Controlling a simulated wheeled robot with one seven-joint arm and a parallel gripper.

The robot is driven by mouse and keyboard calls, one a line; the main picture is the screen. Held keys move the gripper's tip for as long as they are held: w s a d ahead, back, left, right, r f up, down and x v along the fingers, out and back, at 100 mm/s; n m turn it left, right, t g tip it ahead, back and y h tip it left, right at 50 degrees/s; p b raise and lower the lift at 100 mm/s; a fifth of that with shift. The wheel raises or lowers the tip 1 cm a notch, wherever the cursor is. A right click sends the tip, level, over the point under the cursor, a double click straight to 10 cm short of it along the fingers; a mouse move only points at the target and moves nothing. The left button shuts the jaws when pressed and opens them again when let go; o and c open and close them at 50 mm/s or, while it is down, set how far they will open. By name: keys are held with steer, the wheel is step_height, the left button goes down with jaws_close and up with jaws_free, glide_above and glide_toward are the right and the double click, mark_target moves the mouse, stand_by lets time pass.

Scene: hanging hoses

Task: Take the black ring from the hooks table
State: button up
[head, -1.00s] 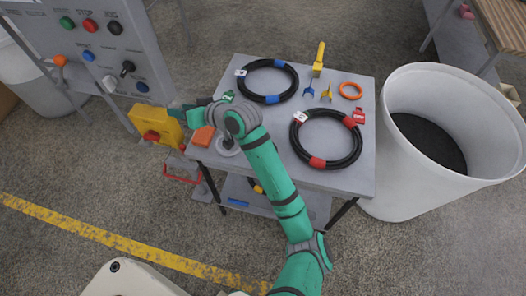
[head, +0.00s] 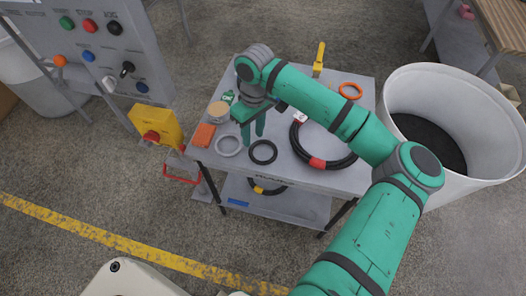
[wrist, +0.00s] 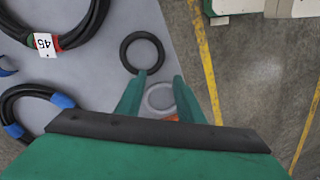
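The black ring (head: 263,163) lies flat near the front edge of the grey table (head: 338,180), to the right of a light grey ring (head: 228,153). My gripper (head: 253,136) points down above the table, just behind the black ring. Its two fingers are apart with nothing held between them. The grey ring (wrist: 149,97) shows between the fingers there. No hooks are clear near the ring.
Another coil with blue bands (wrist: 20,132) is mostly hidden by my arm in the head view. An orange block (head: 203,135) and tape roll (head: 218,112) stand left. A white bin (head: 480,150) stands right.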

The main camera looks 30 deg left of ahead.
mark_target(254, 157)
steer(key=f, duration=1)
steer(key=shift+s+d+f, duration=0.25)
steer(key=shift+f, duration=0.05)
jaws_close()
